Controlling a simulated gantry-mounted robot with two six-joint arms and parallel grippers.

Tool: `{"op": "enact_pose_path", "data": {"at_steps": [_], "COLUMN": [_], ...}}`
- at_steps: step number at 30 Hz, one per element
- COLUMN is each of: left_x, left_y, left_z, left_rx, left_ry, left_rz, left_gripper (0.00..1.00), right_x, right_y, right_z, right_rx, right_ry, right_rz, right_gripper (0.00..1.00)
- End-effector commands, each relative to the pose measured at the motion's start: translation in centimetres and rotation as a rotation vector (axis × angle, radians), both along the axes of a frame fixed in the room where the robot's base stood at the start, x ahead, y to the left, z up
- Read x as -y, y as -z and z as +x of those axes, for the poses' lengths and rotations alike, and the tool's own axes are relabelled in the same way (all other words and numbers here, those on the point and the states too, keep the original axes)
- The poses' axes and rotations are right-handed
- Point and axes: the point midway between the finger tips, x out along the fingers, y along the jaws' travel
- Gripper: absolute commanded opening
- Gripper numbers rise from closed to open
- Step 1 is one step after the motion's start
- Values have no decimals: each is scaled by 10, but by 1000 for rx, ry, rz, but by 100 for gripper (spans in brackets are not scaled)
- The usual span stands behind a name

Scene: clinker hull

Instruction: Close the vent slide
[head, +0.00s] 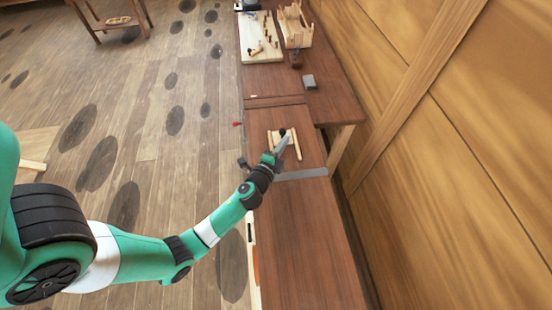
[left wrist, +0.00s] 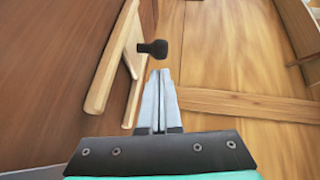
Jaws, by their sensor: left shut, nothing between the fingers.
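The vent slide (head: 272,141) is a small pale wooden piece between light wooden rails on the brown bench top, with a dark knob (head: 282,132). In the left wrist view the rails (left wrist: 112,60) run along the left and the black knob (left wrist: 152,48) stands out from them. My left gripper (head: 284,141) is shut and empty. Its tips are close to the knob, just below it in the wrist view; I cannot tell whether they touch. The gripper partly covers the slide in the head view. My right gripper is not in view.
A grey strip (head: 301,174) crosses the bench on the near side of the slide. A pegged board (head: 260,52), a wooden rack (head: 296,38) and a grey block (head: 309,81) stand at the far end. A wooden wall (head: 480,130) rises at the right.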

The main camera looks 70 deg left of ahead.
Motion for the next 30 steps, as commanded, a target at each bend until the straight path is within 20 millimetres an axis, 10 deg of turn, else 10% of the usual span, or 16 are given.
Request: {"op": "enact_pose_path", "data": {"at_steps": [13, 30], "left_x": [73, 82], "left_y": [-13, -19], "left_z": [-65, -76], "left_rx": [0, 1], "left_ry": [9, 6], "left_rz": [2, 1], "left_gripper": [0, 0], "right_x": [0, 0], "right_y": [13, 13], "right_z": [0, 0], "right_rx": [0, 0], "right_ry": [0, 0], "right_rz": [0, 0], "right_gripper": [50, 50]}}
